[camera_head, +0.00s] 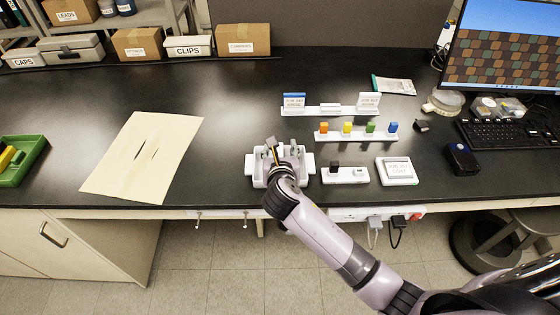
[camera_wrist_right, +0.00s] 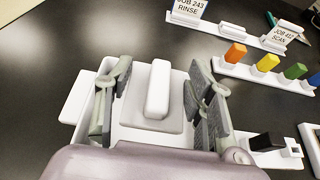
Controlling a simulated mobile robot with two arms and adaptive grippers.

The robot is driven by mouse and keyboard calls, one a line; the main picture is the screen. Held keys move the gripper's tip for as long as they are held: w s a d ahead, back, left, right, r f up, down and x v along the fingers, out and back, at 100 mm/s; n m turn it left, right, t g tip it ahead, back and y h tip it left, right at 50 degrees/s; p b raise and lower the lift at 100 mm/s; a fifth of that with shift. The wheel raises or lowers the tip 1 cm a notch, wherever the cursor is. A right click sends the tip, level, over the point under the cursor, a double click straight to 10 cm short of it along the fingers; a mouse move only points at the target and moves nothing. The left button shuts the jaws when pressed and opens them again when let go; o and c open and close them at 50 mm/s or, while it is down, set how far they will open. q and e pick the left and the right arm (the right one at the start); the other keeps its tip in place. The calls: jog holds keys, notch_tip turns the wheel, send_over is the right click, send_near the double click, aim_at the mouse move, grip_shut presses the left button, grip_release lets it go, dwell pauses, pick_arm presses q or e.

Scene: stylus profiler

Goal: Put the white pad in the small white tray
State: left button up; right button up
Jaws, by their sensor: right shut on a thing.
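The small white tray (camera_head: 250,170) stands near the front edge of the black bench, with a flat tab on each side. My right gripper (camera_head: 280,158) is over it, pointing down. The tray's white left tab (camera_wrist_right: 75,110) shows beyond the fingers. Whether the pad touches the tray floor cannot be told. My left gripper is not in view.
Right of the tray are a white holder with a black block (camera_head: 346,174) and a white labelled box (camera_head: 397,171). Behind stand a row of coloured blocks (camera_head: 357,135) and a rack with cards (camera_head: 330,110). A beige sheet (camera_head: 140,155) lies left, past bare bench.

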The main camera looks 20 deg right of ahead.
jog(key=shift+f, duration=0.45)
notch_tip(320, 180, down, 4)
jog(key=shift+r, duration=0.25)
jog(key=shift+f, duration=0.15)
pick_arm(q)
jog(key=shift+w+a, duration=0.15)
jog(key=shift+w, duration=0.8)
pick_arm(e)
jog(key=shift+f, duration=0.15)
jog(key=o, duration=1.1)
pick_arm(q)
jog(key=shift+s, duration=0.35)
pick_arm(e)
jog(key=shift+o, duration=0.2)
